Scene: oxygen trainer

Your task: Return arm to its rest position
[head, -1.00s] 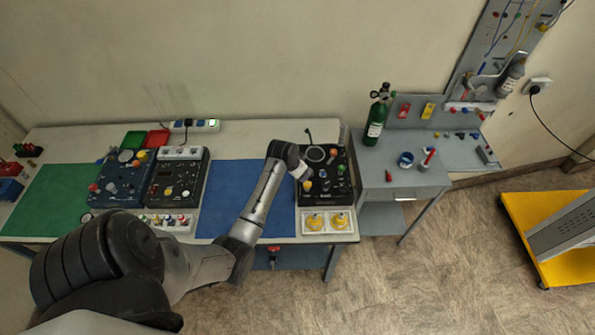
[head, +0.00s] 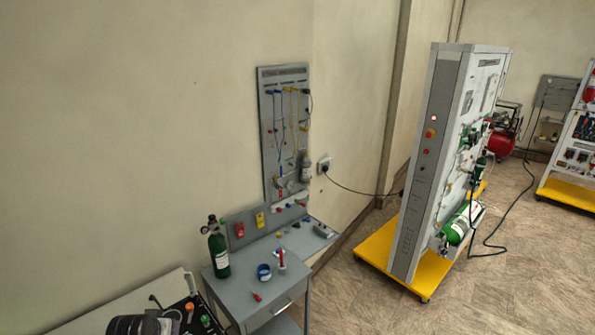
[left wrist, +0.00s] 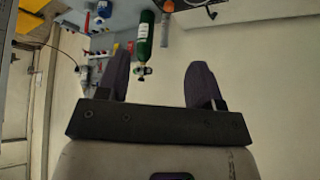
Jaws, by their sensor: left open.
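My left gripper (left wrist: 159,70) shows in the left wrist view with its two dark fingers spread apart and nothing held between them. Bare wall and a green cylinder (left wrist: 144,42) show beyond the fingers; the picture there is upside down. In the head view, a dark rounded part of my arm (head: 135,325) shows at the bottom left edge, over the end of the white bench. The rest of that arm and its gripper are out of the head view. My right gripper is in neither view.
A grey side table (head: 262,290) carries the green cylinder (head: 218,250), a blue-and-white roll (head: 264,272) and small tools. A hose panel (head: 284,120) hangs above it. A tall grey cabinet (head: 425,170) on a yellow base (head: 375,250) stands right. Floor between is clear.

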